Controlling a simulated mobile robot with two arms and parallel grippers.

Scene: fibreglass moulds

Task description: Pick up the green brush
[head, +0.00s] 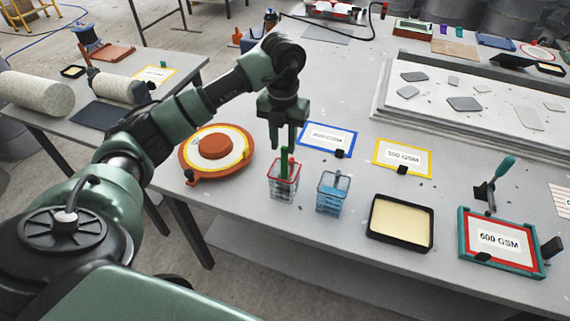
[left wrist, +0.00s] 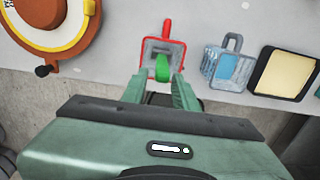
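The green brush (head: 284,162) stands upright in a small wire basket with a red rim (head: 283,188) near the front edge of the table. Only its handle shows clearly; its lower end is hidden in the basket. My left gripper (head: 284,143) points down just above the handle, with its fingers apart and nothing held between them. In the left wrist view, the green brush (left wrist: 162,70) shows end-on inside the red rim, just beyond and between the fingertips (left wrist: 160,82). My right gripper is not in view.
A blue wire basket (head: 331,192) stands close to the right. An orange round mould (head: 215,150) lies to the left. A black tray (head: 400,222) and a teal-and-red framed "600 GSM" sign (head: 501,242) lie farther right. Blue and yellow framed cards lie behind.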

